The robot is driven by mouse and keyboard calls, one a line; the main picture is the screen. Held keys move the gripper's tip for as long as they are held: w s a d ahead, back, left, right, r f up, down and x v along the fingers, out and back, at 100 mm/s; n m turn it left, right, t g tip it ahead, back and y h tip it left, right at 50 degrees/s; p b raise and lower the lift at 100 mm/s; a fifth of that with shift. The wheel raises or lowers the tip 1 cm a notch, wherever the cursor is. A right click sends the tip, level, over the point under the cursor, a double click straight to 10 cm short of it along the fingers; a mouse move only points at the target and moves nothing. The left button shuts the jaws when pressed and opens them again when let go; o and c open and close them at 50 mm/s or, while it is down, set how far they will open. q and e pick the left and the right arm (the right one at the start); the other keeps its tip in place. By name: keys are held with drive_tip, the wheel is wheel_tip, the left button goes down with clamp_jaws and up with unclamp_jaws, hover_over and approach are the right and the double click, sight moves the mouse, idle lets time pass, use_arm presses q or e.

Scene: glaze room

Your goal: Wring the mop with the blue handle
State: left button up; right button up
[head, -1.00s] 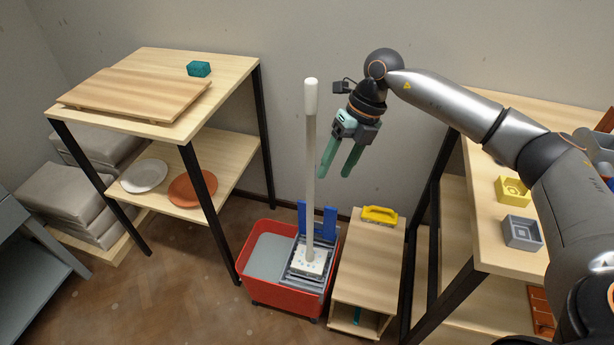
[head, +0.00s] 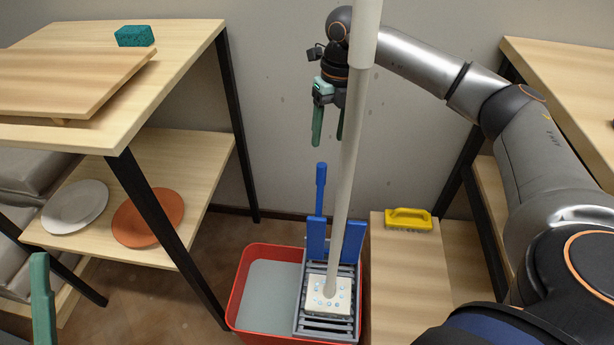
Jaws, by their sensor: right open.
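The mop stands with its pale grey pole (head: 347,190) leaning slightly right and its flat head (head: 328,294) on the grey wringer (head: 308,322). The wringer sits over the right part of a red bucket (head: 236,305) holding greyish liquid. The wringer has blue upright plates (head: 352,243) and a blue handle (head: 320,187) sticking up at its back. My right gripper (head: 329,132) is open and empty, pointing down above the blue handle, apart from it. The mop pole passes in front of that arm. One green finger of my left gripper (head: 42,300) shows at the lower left; the rest is out of frame.
A yellow brush (head: 408,218) lies on a low wooden stand (head: 398,290) right of the bucket. A shelf (head: 190,165) at left holds a white plate (head: 75,207), an orange plate (head: 148,216), a board (head: 70,80) and a teal sponge (head: 135,36). A wooden table (head: 570,85) stands at right.

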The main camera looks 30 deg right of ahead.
sight(321, 175)
drive_tip(key=shift+w+f, duration=0.3)
drive_tip(key=shift+f, duration=0.3)
drive_tip(key=f+b, duration=0.1)
drive_tip(key=f, duration=0.3)
drive_tip(key=f+b, duration=0.2)
drive_tip(key=f, duration=0.2)
drive_tip(key=a+f+b, duration=0.1)
drive_tip(key=f, duration=0.2)
drive_tip(key=shift+f, duration=0.4)
use_arm(q)
drive_tip(key=f, duration=0.2)
drive_tip(key=f+h, duration=0.1)
drive_tip(key=shift+s+d+f, duration=0.2)
drive_tip(key=shift+d+f, duration=0.05)
use_arm(e)
clamp_jaws()
use_arm(q)
drive_tip(key=shift+h, duration=0.3)
